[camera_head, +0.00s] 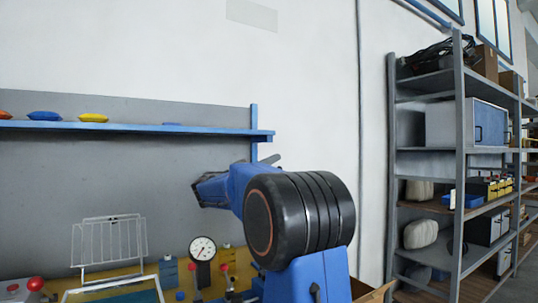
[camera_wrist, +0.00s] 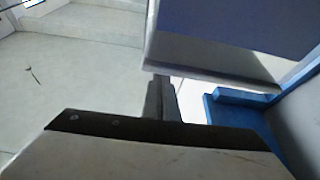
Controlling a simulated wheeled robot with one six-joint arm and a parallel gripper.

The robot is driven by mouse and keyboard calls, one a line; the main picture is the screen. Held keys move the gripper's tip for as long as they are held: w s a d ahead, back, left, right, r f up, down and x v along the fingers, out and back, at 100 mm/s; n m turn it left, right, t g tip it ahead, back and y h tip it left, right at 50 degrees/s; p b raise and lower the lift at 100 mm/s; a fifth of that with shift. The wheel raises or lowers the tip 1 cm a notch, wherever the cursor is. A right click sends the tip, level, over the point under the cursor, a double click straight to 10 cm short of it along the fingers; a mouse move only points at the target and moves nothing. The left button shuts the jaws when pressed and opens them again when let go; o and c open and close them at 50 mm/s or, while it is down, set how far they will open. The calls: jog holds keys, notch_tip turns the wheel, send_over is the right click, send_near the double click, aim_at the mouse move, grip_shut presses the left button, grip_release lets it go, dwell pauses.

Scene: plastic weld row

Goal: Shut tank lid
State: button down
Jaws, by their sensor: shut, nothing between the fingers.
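A white wire-barred frame (camera_head: 110,241), which looks like the raised tank lid, stands nearly upright at the lower left of the head view. Below it is a white-rimmed box with a teal inside (camera_head: 115,292), apparently the tank, cut off by the picture's bottom edge. My gripper's dark fingers (camera_wrist: 160,98) are together and empty in the wrist view. In the head view my blue and black arm is raised right of the frame, apart from it in the picture; the fingertips cannot be made out there. Neither lid nor tank can be recognised in the wrist view.
A pressure gauge (camera_head: 202,249) and red-knobbed fittings stand right of the tank. A blue shelf (camera_head: 140,126) with small coloured bags (camera_head: 94,118) runs above the bench. A tall grey rack (camera_head: 459,150) stands at the right. A blue structure (camera_wrist: 237,112) lies close to my fingers.

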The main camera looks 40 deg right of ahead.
jog(key=shift+s+a+f, duration=0.1)
jog(key=shift+s+f, duration=0.15)
jog(key=shift+f, duration=0.3)
jog(key=shift+s+a+f, duration=0.1)
jog(key=shift+s+f, duration=0.15)
jog(key=shift+f, duration=0.3)
jog(key=shift+f, duration=0.1)
